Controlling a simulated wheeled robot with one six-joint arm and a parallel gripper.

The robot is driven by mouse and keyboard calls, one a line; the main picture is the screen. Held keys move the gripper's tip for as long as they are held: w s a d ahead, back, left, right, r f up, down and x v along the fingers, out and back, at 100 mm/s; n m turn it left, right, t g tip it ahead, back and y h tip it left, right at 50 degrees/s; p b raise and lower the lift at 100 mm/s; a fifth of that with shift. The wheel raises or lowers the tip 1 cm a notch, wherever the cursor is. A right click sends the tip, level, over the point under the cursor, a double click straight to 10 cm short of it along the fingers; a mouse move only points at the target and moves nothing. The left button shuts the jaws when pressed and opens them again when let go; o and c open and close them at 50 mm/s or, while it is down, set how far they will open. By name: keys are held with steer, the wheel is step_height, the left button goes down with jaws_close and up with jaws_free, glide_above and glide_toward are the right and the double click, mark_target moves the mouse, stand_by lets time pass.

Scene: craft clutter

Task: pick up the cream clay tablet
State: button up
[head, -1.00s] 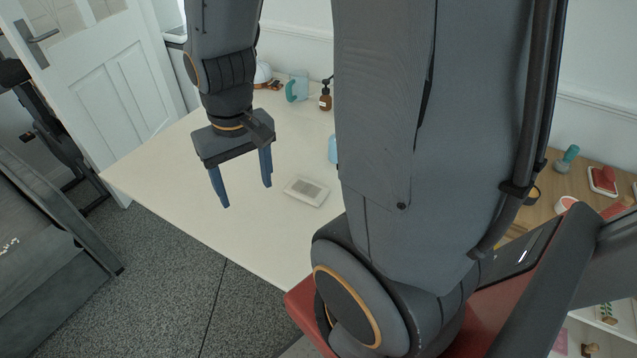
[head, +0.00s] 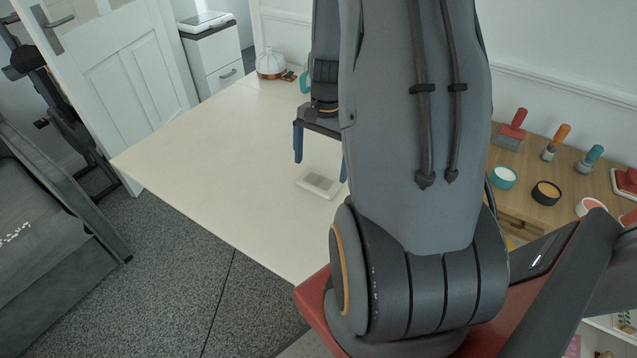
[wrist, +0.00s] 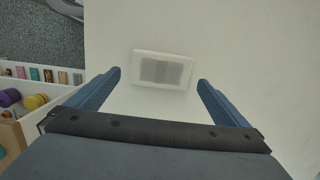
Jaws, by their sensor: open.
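The cream clay tablet (head: 321,184) is a flat pale rectangle with a greyish patterned middle. It lies on the cream table (head: 200,165) in the head view, close to my arm. In the wrist view the tablet (wrist: 161,70) lies flat beyond my fingertips, between their lines. My gripper (head: 319,170) is open and empty, its blue fingers apart on either side of the tablet in the picture. The gripper also shows in the wrist view (wrist: 160,76). Its height above the table is hard to tell. My arm hides part of the table on the right.
A white dome-shaped thing (head: 270,64) stands at the table's far end, with a teal mug (head: 305,82) partly hidden by my arm. The table's left part is clear.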

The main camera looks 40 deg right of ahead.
mark_target(319, 181)
steer(key=shift+a+f+p, duration=0.15)
steer(key=shift+f+p, duration=0.35)
steer(key=shift+f, duration=1.85)
steer(key=c, duration=0.9)
